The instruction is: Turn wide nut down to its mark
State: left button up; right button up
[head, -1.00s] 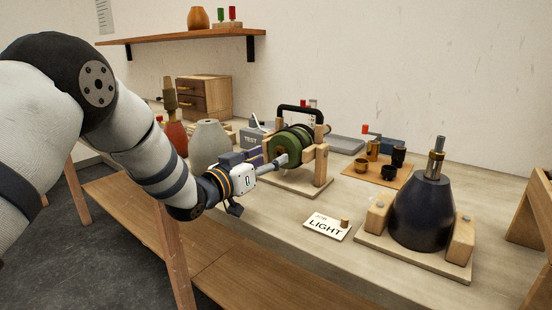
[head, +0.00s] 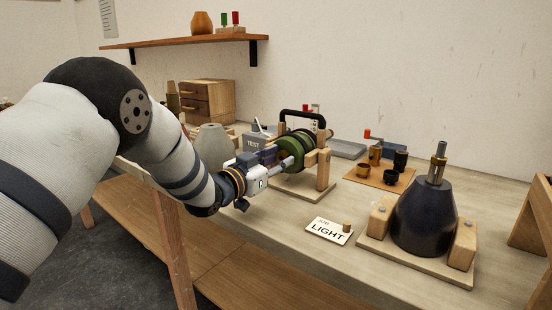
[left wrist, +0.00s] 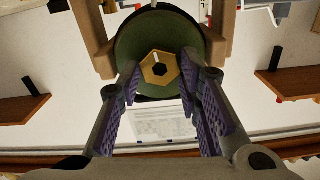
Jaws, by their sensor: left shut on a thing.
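A green drum (head: 291,158) hangs in a wooden stand (head: 322,170) on the workbench. A brass six-sided nut (left wrist: 160,68) with a dark centre shows in the left wrist view against the face of the green drum (left wrist: 130,40). My left gripper (head: 286,163) is at the drum's near side. In the left wrist view its purple-padded fingertips (left wrist: 161,72) are on both sides of the nut, shut on it. The head view hides the nut behind the gripper. My right gripper is out of view.
A dark cone-shaped lamp body (head: 424,219) with a brass stem stands between wooden blocks at right. A sign reading LIGHT (head: 329,231) lies in front. A brown mat (head: 381,180) carries small cups. A grey cone body (head: 213,150) is behind my arm. Bare bench lies around the sign.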

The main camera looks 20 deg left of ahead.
pick_arm(q)
jog(key=shift+m, duration=0.8)
jog(key=o, duration=1.1)
jog(key=shift+o, duration=0.2)
jog(key=v, duration=1.2)
